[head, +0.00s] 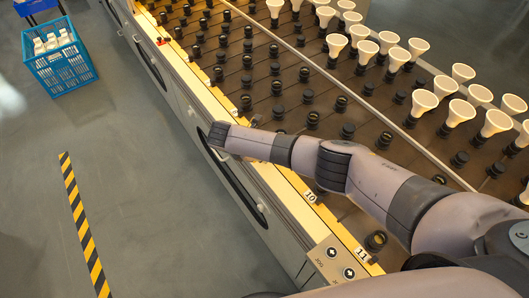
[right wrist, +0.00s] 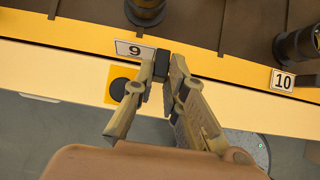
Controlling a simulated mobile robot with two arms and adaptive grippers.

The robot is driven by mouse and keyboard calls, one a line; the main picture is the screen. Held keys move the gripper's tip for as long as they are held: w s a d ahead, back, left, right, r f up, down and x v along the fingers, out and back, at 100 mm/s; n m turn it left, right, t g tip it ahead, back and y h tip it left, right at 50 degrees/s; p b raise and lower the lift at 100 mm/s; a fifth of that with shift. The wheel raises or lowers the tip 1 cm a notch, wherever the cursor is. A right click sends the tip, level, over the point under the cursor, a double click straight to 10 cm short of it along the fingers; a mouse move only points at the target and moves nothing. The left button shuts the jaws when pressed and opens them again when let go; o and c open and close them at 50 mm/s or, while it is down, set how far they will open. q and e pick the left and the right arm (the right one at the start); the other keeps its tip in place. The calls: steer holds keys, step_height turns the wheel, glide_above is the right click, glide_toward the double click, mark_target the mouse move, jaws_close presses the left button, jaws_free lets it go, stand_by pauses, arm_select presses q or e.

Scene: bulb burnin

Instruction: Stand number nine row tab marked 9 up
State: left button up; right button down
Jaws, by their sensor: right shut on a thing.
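The white number nine row tab (right wrist: 134,50), with a black 9, is at the yellow rail in the right wrist view. It looks flatter than the tab marked 10 (right wrist: 283,81); its exact tilt is unclear. My right gripper (right wrist: 160,68) is at the right end of the nine tab, its fingers closed together with a small dark piece between the tips. The hold is partly hidden by the fingers. In the head view my right arm reaches over the rail from the right and hides the nine tab. My left gripper is not in view.
A yellow spot with a black disc (right wrist: 123,88) is on the rail beside the fingers. Rows of dark sockets (head: 312,118) and white bulbs (head: 423,102) fill the rack. Tabs 10 (head: 310,196) and 11 (head: 361,254) are nearby. A blue crate (head: 88,78) stands on clear floor.

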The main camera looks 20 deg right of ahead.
stand_by(0.3)
steer(key=c, duration=1.6)
jaws_free()
steer(key=v, duration=0.8)
steer(key=shift+a, duration=0.15)
